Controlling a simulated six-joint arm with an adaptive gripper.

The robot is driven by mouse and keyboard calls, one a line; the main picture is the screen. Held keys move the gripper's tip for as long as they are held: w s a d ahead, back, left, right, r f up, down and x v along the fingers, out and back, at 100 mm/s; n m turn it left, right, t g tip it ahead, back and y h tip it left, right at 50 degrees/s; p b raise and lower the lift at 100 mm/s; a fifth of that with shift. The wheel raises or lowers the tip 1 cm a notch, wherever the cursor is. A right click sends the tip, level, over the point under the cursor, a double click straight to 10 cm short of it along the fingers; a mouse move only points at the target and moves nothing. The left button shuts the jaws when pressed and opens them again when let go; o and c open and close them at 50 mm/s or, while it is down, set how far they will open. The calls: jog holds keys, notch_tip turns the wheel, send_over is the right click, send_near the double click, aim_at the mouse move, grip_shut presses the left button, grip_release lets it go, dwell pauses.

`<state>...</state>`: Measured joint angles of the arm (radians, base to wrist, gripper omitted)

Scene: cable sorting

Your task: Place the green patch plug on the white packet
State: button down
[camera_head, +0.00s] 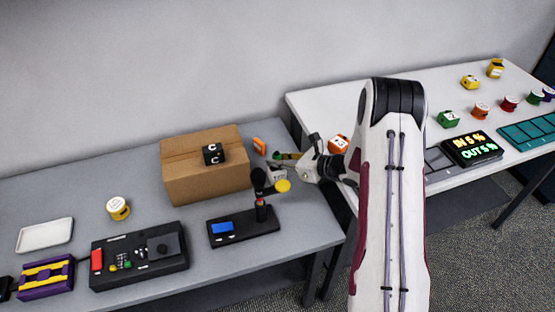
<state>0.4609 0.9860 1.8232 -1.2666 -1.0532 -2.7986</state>
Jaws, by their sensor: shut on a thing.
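My gripper (268,177) is over the right end of the grey table, reaching left from the arm. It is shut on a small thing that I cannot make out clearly. A small green and orange-brown piece (287,156) shows just behind the fingers; I cannot tell whether it is the green patch plug or whether it is held. A yellow disc (283,186) shows just below the fingers. A flat white rounded piece (45,235), which may be the white packet, lies at the far left of the grey table, well away from my gripper.
A cardboard box (205,178) with a black cube (213,154) on top stands left of my gripper. A black panel with a blue screen (223,228) and a larger black device (139,258) lie in front. The white table (320,108) holds several coloured pieces.

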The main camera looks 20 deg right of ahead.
jog(key=shift+f, duration=0.1)
jog(key=c, duration=1.9)
grip_release()
jog(key=shift+s, duration=0.1)
jog(key=v, duration=1.2)
